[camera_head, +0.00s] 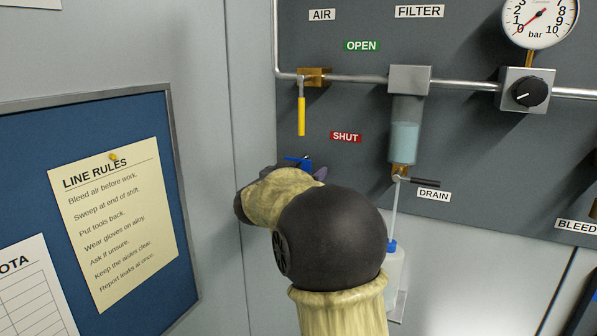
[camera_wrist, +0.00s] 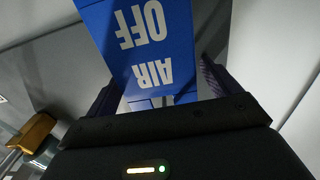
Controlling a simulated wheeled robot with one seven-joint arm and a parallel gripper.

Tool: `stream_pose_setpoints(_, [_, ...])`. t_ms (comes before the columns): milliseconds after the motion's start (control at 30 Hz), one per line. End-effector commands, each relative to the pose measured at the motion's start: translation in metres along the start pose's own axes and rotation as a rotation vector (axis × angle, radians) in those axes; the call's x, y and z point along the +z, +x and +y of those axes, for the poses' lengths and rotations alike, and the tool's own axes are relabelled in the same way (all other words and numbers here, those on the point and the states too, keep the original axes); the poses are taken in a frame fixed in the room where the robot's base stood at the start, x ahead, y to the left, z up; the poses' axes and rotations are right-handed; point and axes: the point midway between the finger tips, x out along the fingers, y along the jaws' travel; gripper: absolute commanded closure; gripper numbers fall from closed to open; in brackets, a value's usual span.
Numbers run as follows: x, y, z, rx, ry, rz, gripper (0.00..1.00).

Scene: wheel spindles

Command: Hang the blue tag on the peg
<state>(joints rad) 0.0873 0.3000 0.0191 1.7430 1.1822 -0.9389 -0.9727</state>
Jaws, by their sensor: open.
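The blue tag (camera_wrist: 152,45) has white lettering reading "AIR OFF". In the wrist view it shows upside down between the two fingers of my gripper (camera_wrist: 158,85). The fingers stand apart, one at each side of the tag, and I cannot tell whether either touches it. In the head view only a small blue piece (camera_head: 298,160) shows above my gripper (camera_head: 290,172), just below the SHUT label. My wrist and arm hide the rest. I cannot make out the peg in either view, nor what bears the tag.
The grey panel carries a brass air valve (camera_head: 314,77) with a yellow handle (camera_head: 301,116) hanging down, a filter (camera_head: 406,125) with a drain tap (camera_head: 423,182), and a gauge (camera_head: 540,20). A blue notice board (camera_head: 40,145) stands on the left. A bottle (camera_head: 393,270) is right of my arm.

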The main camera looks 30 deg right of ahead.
Motion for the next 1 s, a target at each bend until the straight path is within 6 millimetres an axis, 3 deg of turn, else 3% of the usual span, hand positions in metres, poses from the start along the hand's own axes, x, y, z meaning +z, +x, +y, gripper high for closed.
stream_pose_setpoints(167, [0.002, -0.018, -0.001, -0.004, 0.002, 0.002, 0.11])
stream_pose_setpoints(800, [0.003, -0.144, -0.003, -0.009, 0.002, 0.001, 0.11])
stream_pose_setpoints(1000, [0.002, -0.171, -0.003, -0.007, 0.001, 0.0, 0.11])
